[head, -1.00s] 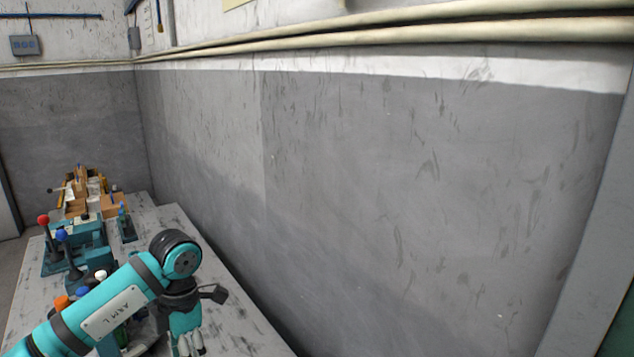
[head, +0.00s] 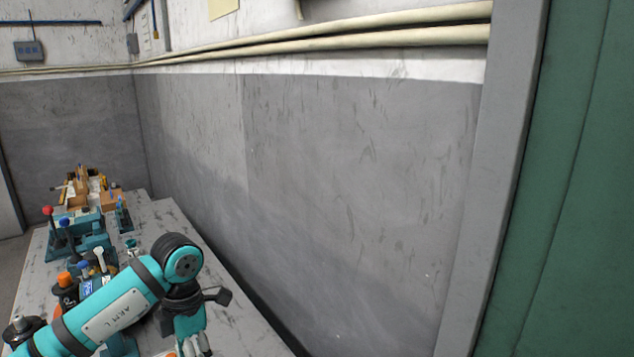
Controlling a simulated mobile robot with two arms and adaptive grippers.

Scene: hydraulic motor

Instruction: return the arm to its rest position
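My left gripper (head: 196,346) points down at the bottom edge of the head view. Its pale fingers are cut off by the frame, so its opening and anything between the fingers are hidden. My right arm and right gripper are not in view.
The workbench (head: 237,318) runs along the grey wall (head: 340,190). It carries lever devices (head: 85,240), an orange-capped bottle (head: 66,290) and, at the far end, wooden boxes (head: 85,188). A green panel (head: 570,200) with a grey frame stands at right.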

